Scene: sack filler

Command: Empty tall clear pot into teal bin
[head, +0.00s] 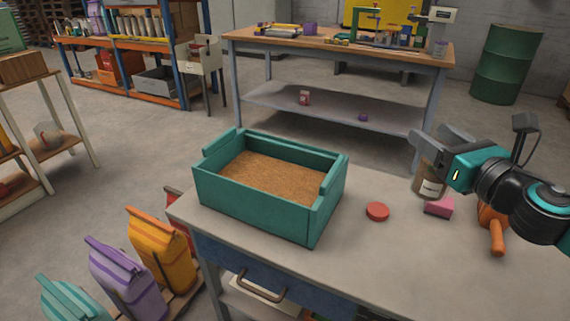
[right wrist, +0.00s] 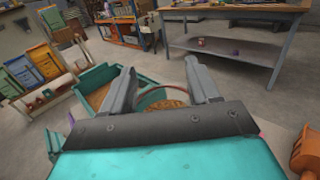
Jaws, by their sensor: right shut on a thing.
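The tall clear pot (head: 430,182) has a pale label and brown contents. It stands about upright at the right of the table in the head view. My right gripper (head: 434,148) is shut on its upper part. In the right wrist view, the fingers (right wrist: 158,70) sit either side of the pot's round rim (right wrist: 178,88), with brown fill inside. I cannot tell whether its base touches the table. The teal bin (head: 252,216) stands left of it, apart from it, with brown grainy material inside. My left gripper is not in view.
A red round lid (head: 377,211) lies between bin and pot. A pink block (head: 438,207) and an orange-handled tool (head: 497,236) lie near the pot. Coloured sacks (head: 160,250) stand left of the table (head: 350,250). The tabletop front is clear.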

